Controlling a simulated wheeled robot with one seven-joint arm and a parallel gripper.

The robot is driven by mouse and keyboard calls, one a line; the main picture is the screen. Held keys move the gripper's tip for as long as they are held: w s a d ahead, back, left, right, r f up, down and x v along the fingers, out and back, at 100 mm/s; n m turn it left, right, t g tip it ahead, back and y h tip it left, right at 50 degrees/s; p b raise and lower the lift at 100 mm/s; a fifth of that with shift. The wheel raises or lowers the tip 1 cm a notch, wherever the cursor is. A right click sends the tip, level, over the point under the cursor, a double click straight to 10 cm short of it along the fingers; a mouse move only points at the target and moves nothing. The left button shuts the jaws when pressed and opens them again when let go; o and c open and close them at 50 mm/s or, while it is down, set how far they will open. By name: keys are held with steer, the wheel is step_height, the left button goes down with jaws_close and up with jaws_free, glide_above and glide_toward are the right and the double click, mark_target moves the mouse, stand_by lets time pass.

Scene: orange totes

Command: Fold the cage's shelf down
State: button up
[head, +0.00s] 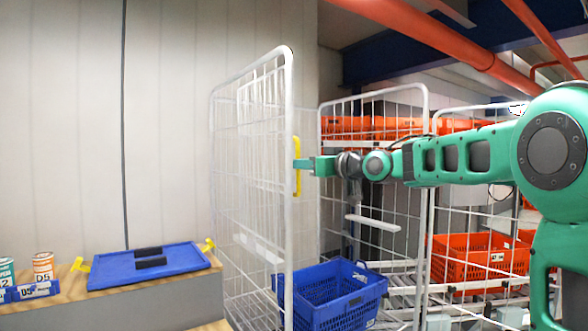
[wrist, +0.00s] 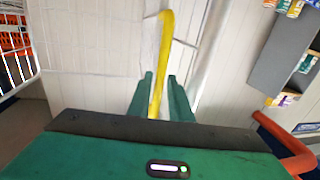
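The cage (head: 290,70) is a white wire frame standing left of centre in the head view. A tall mesh panel is upright on its left side; I cannot tell which mesh is the folded shelf. A yellow handle (head: 297,178) stands upright along the panel's near edge. My gripper (head: 304,164) reaches it from the right at mid-height. In the wrist view, the yellow handle (wrist: 164,45) runs between the two green fingers of my gripper (wrist: 160,85). The fingers are apart, with gaps on both sides of the handle.
A blue crate (head: 345,302) sits low inside the cage. Another wire cage (head: 426,110) with orange totes (head: 470,258) stands behind to the right. A bench at left holds a blue lid (head: 150,268) and cans (head: 43,265). An orange pipe (head: 440,38) crosses overhead.

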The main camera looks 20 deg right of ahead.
steer(key=shift+w+a, duration=0.15)
steer(key=shift+w, duration=0.1)
